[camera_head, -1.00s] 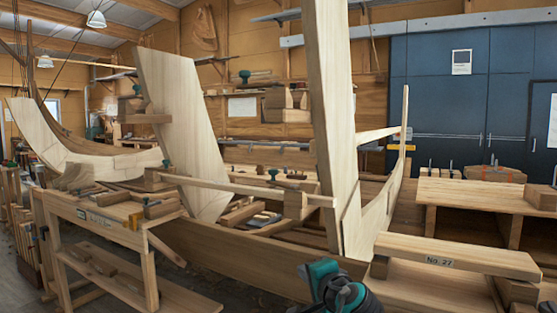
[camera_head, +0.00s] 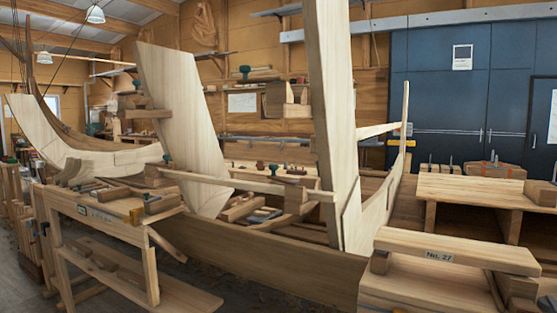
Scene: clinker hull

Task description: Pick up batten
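A long, thin, pale wooden strip (camera_head: 250,184), which looks like the batten, spans the middle of the hull. Other pale strips are in view too, so I cannot be certain which one is the batten. Neither of my grippers is in view, and nothing is seen holding the strip.
A tall upright plank (camera_head: 334,110) and a broad leaning plank (camera_head: 183,120) rise from the hull (camera_head: 265,258). A workbench (camera_head: 103,215) with tools stands at left. A low bench marked No. 27 (camera_head: 465,249) is at front right. Blue cabinets (camera_head: 430,100) stand behind.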

